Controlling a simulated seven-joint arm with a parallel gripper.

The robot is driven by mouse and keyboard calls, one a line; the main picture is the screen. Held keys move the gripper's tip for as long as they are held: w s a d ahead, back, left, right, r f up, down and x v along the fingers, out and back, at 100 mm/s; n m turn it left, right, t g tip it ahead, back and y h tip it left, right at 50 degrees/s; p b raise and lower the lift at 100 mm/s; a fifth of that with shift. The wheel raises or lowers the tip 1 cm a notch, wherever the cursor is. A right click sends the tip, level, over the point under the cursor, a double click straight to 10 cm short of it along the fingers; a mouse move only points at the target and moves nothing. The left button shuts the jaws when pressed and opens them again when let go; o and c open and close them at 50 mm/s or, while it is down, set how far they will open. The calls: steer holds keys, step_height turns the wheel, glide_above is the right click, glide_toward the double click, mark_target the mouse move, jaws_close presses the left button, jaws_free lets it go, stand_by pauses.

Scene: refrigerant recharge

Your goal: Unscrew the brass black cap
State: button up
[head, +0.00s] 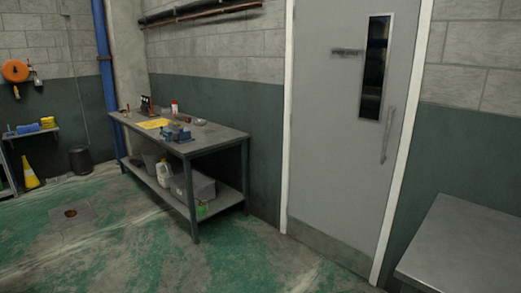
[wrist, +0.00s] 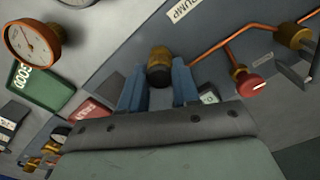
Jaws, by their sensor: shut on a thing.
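In the wrist view, a cap (wrist: 159,56) with a black end and a brass body sits between the two blue fingers of my gripper (wrist: 159,78). The fingers are shut on it, one on each side. The lower part of the cap is hidden by the gripper body. Neither my gripper nor the cap shows in the head view.
In the wrist view, a gauge (wrist: 34,42) and a green display (wrist: 37,82) are at the left. A red-handled valve (wrist: 250,82) and copper pipe (wrist: 235,42) are at the right. The head view shows a workbench (head: 215,141) and a grey door (head: 345,150).

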stand_by(0.3)
steer(key=shift+n, duration=1.7)
